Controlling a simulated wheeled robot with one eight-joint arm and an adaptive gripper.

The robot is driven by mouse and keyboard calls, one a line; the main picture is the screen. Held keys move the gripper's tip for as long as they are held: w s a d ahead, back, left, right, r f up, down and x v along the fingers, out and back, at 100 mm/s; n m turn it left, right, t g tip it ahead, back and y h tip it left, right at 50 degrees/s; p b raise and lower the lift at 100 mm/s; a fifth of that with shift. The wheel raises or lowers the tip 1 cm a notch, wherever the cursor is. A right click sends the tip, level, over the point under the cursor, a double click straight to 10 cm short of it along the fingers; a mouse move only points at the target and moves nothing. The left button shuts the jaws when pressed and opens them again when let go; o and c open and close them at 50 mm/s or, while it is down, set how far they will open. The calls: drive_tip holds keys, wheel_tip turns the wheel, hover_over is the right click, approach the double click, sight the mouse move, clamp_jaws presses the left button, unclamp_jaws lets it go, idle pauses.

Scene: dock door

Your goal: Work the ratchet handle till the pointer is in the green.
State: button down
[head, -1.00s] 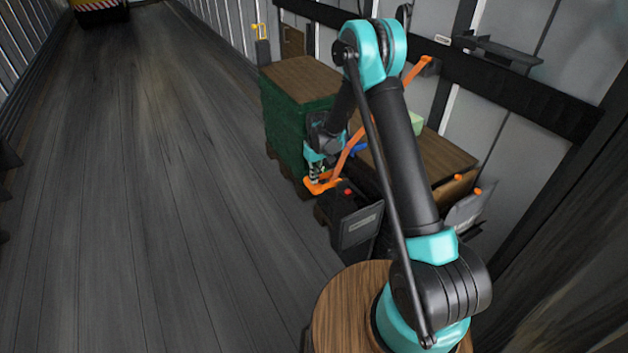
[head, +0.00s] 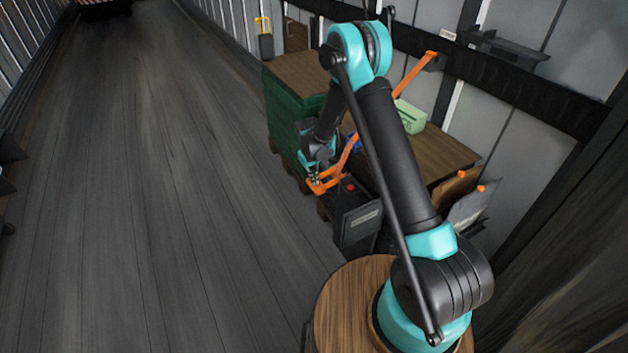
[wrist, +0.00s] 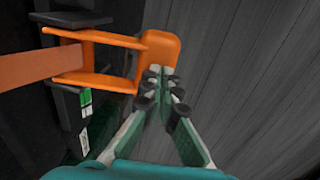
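The orange ratchet handle (head: 322,187) sticks out low at the front of the cargo, with an orange strap (head: 407,75) rising from it to the right wall. In the wrist view the handle (wrist: 108,39) is an open frame with a broad grip at its right end. My gripper (head: 314,175) is at this end. In the wrist view my gripper's fingertips (wrist: 160,78) are close together on the grip's lower end. A small green and white label (wrist: 85,103) shows beside the handle, partly in shadow. I cannot make out a pointer.
A green-wrapped load (head: 286,116) on a pallet stands behind the handle. A wooden-topped load (head: 448,150) carries a light green box (head: 410,116). The plank floor (head: 150,200) on the left is clear.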

wheel_tip(320, 180, up, 14)
drive_tip(key=s+a, duration=0.1)
drive_tip(key=a, duration=0.1)
drive_tip(key=shift+f, duration=0.25)
drive_tip(key=shift+s+d, duration=0.1)
drive_tip(key=s+d+r+m+t+y, duration=0.1)
drive_tip(key=s+d+r+m, duration=0.1)
drive_tip(key=s+d+r, duration=0.55)
drive_tip(key=s+d+r+m+t, duration=0.1)
drive_tip(key=s+d+r, duration=0.3)
drive_tip(key=d, duration=0.6)
drive_tip(key=s+d+f+m, duration=0.1)
drive_tip(key=s+d+m, duration=0.1)
drive_tip(key=s+d, duration=0.3)
drive_tip(key=s+d+f+m+t, duration=0.1)
drive_tip(key=s+d, duration=0.4)
drive_tip(key=s, duration=0.9)
drive_tip(key=shift+f+m+t, duration=0.3)
drive_tip(key=shift+f+m, duration=0.1)
drive_tip(key=shift+f, duration=0.1)
